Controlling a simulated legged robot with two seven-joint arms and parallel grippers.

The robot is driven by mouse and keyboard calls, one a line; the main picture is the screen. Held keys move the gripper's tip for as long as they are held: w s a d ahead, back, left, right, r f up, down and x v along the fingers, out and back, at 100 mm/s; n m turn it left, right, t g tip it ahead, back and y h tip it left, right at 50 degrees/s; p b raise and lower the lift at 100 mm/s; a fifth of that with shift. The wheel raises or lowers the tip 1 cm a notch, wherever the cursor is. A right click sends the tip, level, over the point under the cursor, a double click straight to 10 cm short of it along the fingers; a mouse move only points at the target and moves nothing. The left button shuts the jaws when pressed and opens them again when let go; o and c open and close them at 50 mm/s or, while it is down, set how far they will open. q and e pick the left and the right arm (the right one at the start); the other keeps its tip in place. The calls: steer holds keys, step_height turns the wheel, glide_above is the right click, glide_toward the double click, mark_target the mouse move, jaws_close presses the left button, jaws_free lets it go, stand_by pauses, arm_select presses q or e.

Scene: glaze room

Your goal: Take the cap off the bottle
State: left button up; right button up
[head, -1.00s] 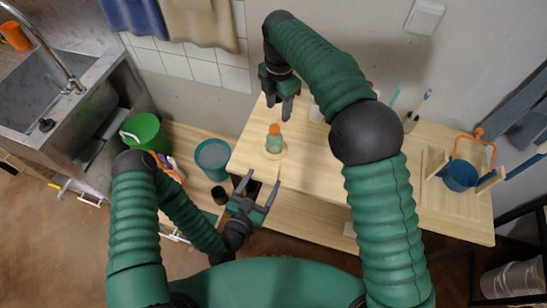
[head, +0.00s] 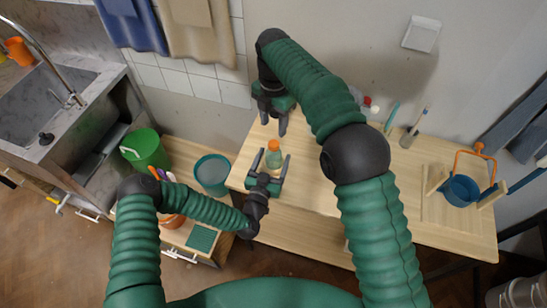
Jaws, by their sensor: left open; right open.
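A small bottle with a green-teal body (head: 272,161) and an orange cap (head: 273,145) stands upright near the left end of the wooden table. The cap is on the bottle. My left gripper (head: 273,156) is open, with its fingers reaching up on either side of the bottle from the near side. I cannot tell whether either finger touches it. My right gripper (head: 274,126) is open and empty, pointing down just behind the bottle in the picture. The round base under the bottle is mostly hidden by the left gripper.
The wooden table (head: 310,190) has clear room to the right of the bottle. A blue pot with an orange handle (head: 461,190) stands at the right. A cup of brushes (head: 408,139) is at the back. Left are a sink (head: 45,100), a green bucket (head: 147,150) and a teal bucket (head: 212,172).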

arm_select(q)
steer(key=shift+w+d, duration=0.1)
steer(key=shift+w, duration=0.25)
jaws_close()
stand_by(0.3)
